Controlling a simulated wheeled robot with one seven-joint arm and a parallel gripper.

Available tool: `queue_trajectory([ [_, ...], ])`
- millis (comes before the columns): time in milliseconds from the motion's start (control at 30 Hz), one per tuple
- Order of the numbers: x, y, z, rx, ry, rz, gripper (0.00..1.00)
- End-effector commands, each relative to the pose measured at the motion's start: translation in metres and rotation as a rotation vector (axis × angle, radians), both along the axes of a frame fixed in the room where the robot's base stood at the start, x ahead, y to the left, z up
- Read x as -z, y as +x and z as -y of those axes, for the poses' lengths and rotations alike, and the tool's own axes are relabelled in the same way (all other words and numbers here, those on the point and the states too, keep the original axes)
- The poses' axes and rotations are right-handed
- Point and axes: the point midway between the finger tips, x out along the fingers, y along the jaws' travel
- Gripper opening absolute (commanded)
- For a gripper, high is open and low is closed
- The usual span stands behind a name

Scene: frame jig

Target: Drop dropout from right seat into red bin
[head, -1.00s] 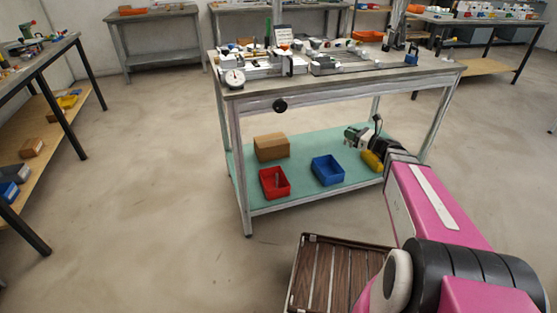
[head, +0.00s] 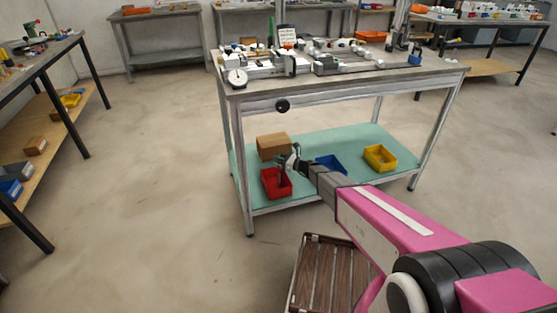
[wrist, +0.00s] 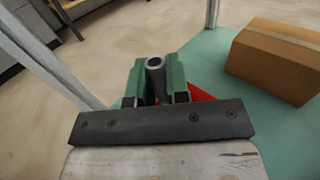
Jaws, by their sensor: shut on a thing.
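My gripper (head: 291,160) is over the red bin (head: 275,184) on the lower shelf of the workbench. In the wrist view, the green fingers of my gripper (wrist: 156,84) are shut on a grey metal dropout (wrist: 155,65) with a round, hollow end. Part of the red bin (wrist: 201,93) shows behind and below the fingers there. In the head view the dropout is too small to make out clearly. The jig (head: 270,65) stands on the bench top; its right seat cannot be told apart at this size.
A cardboard box (head: 273,146) stands just behind the red bin. A blue bin (head: 330,163), partly hidden by my arm, and a yellow bin (head: 380,158) stand to the right on the green shelf (head: 345,139). The bench top (head: 340,82) is overhead, with a leg (head: 240,160) at left.

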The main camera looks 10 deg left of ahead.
Motion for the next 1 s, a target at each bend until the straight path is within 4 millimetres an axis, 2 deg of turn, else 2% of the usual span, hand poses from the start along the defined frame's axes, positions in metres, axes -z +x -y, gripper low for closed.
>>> queue_trajectory([
  [267,0.014,0.0,-0.003,-0.002,-0.001,-0.001,0.0],
  [700,0.058,0.0,-0.002,-0.001,-0.001,0.0,0.0],
  [1000,0.062,0.0,-0.002,-0.001,0.0,0.0,0.0],
])
